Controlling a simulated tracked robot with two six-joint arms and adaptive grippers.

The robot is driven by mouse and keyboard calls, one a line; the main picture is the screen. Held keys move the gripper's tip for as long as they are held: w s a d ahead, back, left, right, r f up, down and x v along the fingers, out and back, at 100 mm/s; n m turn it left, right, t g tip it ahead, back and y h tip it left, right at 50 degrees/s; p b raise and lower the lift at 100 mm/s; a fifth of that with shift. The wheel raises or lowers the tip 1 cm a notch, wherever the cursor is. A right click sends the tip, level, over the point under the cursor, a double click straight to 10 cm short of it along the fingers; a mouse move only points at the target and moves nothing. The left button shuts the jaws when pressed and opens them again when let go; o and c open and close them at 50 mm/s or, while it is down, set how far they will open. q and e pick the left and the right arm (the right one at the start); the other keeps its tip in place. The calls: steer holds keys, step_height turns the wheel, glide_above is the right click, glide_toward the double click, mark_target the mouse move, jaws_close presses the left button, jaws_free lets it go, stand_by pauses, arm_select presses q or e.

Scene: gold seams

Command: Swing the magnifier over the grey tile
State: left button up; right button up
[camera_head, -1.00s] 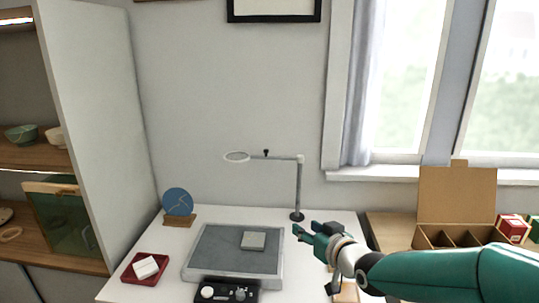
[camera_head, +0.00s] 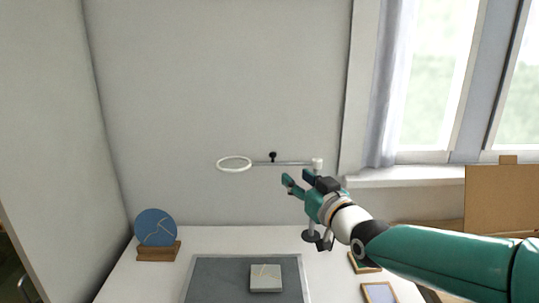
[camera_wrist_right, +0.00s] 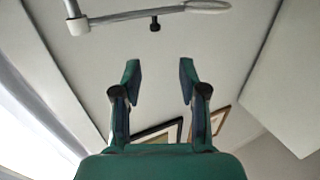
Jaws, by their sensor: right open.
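The magnifier (camera_head: 235,164) is a pale ring on a thin horizontal arm, with a small black knob (camera_head: 272,157) on the arm. The arm joins an upright post at the right (camera_head: 317,164). The grey tile (camera_head: 265,285) lies on the dark mat, below and slightly right of the ring. My right gripper (camera_head: 298,180) is open and empty, just below the magnifier arm and left of the post in the head view. In the right wrist view the ring (camera_wrist_right: 208,5) and the knob (camera_wrist_right: 155,24) show above the open fingers (camera_wrist_right: 158,75). My left gripper is out of view.
The dark mat (camera_head: 215,275) covers the middle of the white table (camera_head: 205,240). A blue disc (camera_head: 155,227) stands on a wooden base at the left. Small framed pieces (camera_head: 380,293) lie at the right.

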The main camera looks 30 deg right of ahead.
mark_target(274, 155)
steer(key=w+d+p, duration=0.1)
steer(key=w, duration=0.4)
steer(key=w+d+p, duration=0.1)
steer(key=w, duration=0.4)
steer(key=w+d+p, duration=0.1)
steer(key=w, duration=0.4)
steer(key=shift+w+p, duration=0.15)
steer(key=shift+p, duration=0.15)
